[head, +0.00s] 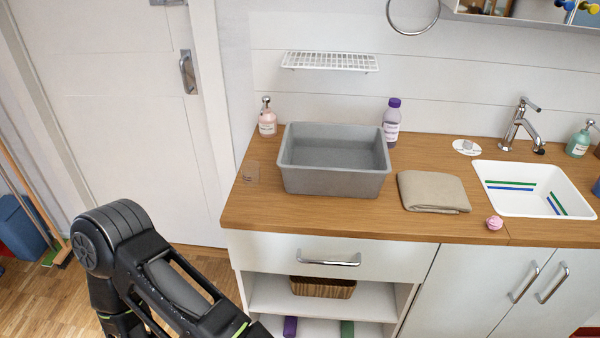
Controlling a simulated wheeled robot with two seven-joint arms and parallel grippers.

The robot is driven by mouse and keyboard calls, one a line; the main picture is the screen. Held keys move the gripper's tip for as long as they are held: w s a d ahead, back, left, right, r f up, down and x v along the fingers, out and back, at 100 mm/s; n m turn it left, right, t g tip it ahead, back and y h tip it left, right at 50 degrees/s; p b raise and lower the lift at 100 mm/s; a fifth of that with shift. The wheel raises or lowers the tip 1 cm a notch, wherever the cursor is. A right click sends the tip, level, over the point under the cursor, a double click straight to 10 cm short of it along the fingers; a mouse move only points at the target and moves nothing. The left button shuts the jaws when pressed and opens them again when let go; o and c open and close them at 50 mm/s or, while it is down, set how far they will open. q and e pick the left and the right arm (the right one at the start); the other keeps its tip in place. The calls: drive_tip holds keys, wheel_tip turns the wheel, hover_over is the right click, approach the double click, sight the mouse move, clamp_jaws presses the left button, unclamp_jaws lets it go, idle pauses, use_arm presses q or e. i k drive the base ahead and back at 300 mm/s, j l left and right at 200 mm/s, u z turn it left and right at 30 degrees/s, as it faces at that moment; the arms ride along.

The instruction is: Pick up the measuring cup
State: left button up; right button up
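I cannot clearly make out a measuring cup. My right gripper is not in view.
The grey basin (335,182) stands on the wooden counter (290,212). A folded beige towel (433,191), a pink ball (495,222) and a white sink (502,204) are to its right. A pink soap bottle (267,122) and a purple-capped bottle (391,124) stand behind.

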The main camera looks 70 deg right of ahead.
sight(250, 169)
drive_tip(key=l+z, duration=0.15)
drive_tip(key=z, duration=2)
drive_tip(key=j+z, duration=0.1)
drive_tip(key=z, duration=0.15)
